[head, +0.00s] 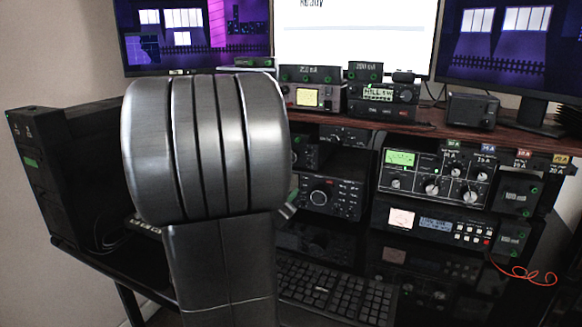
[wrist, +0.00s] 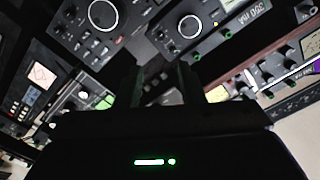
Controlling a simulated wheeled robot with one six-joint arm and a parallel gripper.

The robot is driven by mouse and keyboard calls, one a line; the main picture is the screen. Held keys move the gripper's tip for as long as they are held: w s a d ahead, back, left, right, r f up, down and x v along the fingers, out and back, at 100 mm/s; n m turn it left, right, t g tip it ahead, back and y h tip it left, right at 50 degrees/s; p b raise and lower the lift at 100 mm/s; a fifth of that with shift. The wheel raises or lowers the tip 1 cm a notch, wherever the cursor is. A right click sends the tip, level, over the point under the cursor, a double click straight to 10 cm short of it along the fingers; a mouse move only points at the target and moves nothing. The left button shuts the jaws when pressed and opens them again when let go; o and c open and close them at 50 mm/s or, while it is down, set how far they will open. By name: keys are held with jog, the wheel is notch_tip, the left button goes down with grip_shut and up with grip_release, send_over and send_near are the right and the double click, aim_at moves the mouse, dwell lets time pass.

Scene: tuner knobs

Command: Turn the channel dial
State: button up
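Several radios carry round knobs, and I cannot read which one is the channel dial. The wrist view, tilted, shows two large ringed dials, one at the upper left (wrist: 103,14) and one at the upper middle (wrist: 190,26). My gripper (wrist: 163,82) shows in the wrist view as two dark fingers with a gap between them, below the dials and apart from them. It looks open and empty. In the head view my arm hides most of it.
A larger radio with several knobs (head: 436,180) stands to the right, above a unit with a blue display (head: 440,226). A keyboard (head: 335,291) lies in front. The wooden shelf (head: 430,122) overhangs the radios. A dark tower case (head: 72,165) stands left.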

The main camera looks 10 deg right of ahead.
aim_at(308, 165)
jog(key=shift+o, duration=2.7)
jog(key=shift+w+a+r+p, duration=0.1)
jog(key=shift+r+p, duration=0.15)
jog(key=shift+p, duration=0.2)
jog(key=w+a+r+n+p, duration=0.25)
jog(key=a+n+p, duration=0.2)
jog(key=p, duration=0.55)
jog(key=p+x, duration=0.1)
jog(key=x, duration=1.3)
jog(key=shift+f, duration=0.45)
jog(key=shift+d+n, duration=0.1)
jog(key=shift+n, duration=0.15)
jog(key=c, duration=1)
